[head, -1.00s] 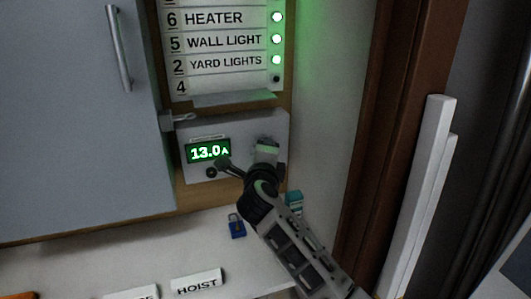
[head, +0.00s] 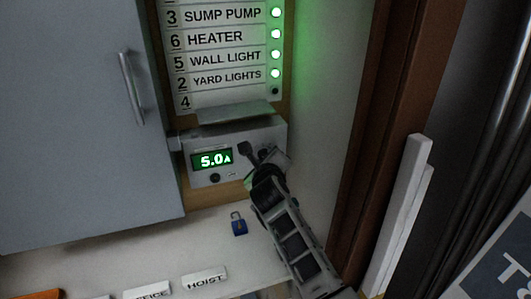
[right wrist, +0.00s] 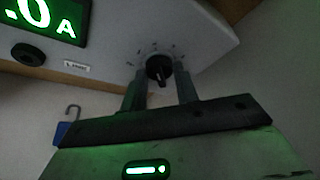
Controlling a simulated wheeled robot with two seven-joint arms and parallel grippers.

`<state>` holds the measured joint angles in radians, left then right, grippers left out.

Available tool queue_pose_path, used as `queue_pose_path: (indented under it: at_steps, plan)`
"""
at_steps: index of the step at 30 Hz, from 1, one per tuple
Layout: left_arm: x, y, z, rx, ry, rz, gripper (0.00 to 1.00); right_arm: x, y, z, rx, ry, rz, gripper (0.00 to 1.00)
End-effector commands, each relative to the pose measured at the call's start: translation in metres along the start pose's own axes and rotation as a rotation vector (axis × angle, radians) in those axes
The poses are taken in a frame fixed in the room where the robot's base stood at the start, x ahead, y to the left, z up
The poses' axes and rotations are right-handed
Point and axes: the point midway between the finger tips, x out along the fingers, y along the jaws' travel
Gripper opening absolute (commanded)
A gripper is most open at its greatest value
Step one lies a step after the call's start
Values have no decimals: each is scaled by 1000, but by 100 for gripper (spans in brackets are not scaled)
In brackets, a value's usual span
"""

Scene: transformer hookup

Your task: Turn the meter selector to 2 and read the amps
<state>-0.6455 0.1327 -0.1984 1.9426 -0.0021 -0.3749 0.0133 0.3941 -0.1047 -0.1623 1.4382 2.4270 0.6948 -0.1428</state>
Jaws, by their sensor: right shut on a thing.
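The pale meter box (head: 240,136) is on the wall below the label panel. Its green display (head: 211,160) reads 5.0 A; the right wrist view shows part of that display (right wrist: 42,20). The dark selector knob (right wrist: 158,68) is on the box's right side, with small marks around it too faint to read. My right gripper (right wrist: 160,82) is shut on the knob, one finger on either side. In the head view my right gripper (head: 264,156) covers most of the knob. My left gripper is not in view.
The label panel (head: 222,60) lists sump pump, heater, wall light and yard lights, with green lamps. A grey cabinet door (head: 80,130) is at left. A blue padlock (head: 239,227) and a HOIST tag (head: 204,280) lie below the box. White boards (head: 405,200) stand at right.

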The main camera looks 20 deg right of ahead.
Motion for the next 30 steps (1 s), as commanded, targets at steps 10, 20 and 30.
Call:
queue_pose_path:
  at_steps: [10, 20, 30]
  plan:
    - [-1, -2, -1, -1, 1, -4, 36, 0, -1, 1, 78, -4, 32, 7]
    - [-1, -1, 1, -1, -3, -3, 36, 0, -1, 1, 81, -4, 33, 7]
    - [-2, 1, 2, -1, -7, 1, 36, 0, -1, 1, 80, -3, 32, 51]
